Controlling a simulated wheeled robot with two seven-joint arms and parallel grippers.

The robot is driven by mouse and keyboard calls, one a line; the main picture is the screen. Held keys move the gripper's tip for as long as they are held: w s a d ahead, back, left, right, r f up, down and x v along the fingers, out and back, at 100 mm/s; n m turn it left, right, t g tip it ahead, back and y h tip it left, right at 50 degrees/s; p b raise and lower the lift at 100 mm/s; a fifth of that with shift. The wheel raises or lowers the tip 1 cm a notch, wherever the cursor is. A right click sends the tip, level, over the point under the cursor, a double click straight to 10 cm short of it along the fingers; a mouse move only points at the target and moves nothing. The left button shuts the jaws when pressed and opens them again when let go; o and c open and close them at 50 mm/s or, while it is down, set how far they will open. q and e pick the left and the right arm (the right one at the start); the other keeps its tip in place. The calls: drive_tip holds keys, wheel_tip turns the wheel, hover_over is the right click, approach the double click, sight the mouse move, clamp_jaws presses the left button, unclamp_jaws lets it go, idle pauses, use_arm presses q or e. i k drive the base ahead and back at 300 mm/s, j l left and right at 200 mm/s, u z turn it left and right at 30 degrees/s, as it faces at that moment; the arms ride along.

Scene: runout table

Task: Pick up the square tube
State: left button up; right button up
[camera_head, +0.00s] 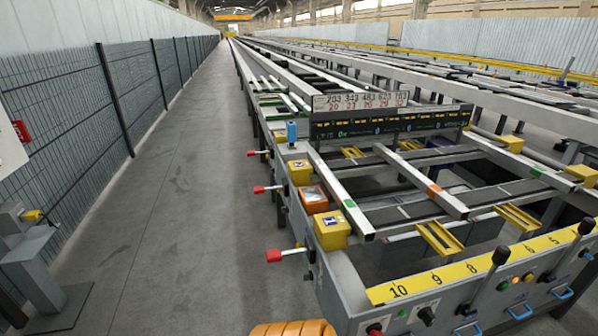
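Several long pale metal bars lie across the near end of the runout table (345,283). The left bar (336,186) has a green mark and its near end faces me. The middle bar (410,175) has an orange mark. The right bar (513,158) has a green mark. They look square in section, but I cannot tell which one is the square tube. Neither of my grippers shows in the head view, and no gripper touches the bars.
Yellow boxes (331,231) and red-knobbed levers (273,256) stick out along the table's left side. A display panel (389,121) stands behind the bars. A control panel with knobs (500,258) is at the front. The grey aisle (165,220) at left is clear beside a mesh fence (70,130).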

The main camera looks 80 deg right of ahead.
sight(366, 234)
drive_tip(key=i+l+z, duration=0.15)
drive_tip(key=z, duration=0.25)
drive_tip(key=i+z, duration=0.6)
drive_tip(key=z, duration=0.2)
drive_tip(key=i+j+z, duration=0.1)
drive_tip(key=z, duration=0.3)
drive_tip(key=i+z, duration=0.85)
drive_tip(key=i+j+z, duration=0.2)
drive_tip(key=i+z, duration=0.25)
drive_tip(key=i+j+z, duration=0.1)
drive_tip(key=z, duration=0.4)
drive_tip(key=i+j+z, duration=0.15)
drive_tip(key=z, duration=0.35)
drive_tip(key=i+j+z, duration=0.1)
drive_tip(key=z, duration=0.4)
drive_tip(key=j+z, duration=0.3)
drive_tip(key=z, duration=0.2)
drive_tip(key=i+j+z, duration=0.1)
drive_tip(key=j+z, duration=0.2)
drive_tip(key=z, duration=0.2)
drive_tip(key=j+z, duration=0.35)
drive_tip(key=z, duration=0.15)
drive_tip(key=i, duration=0.05)
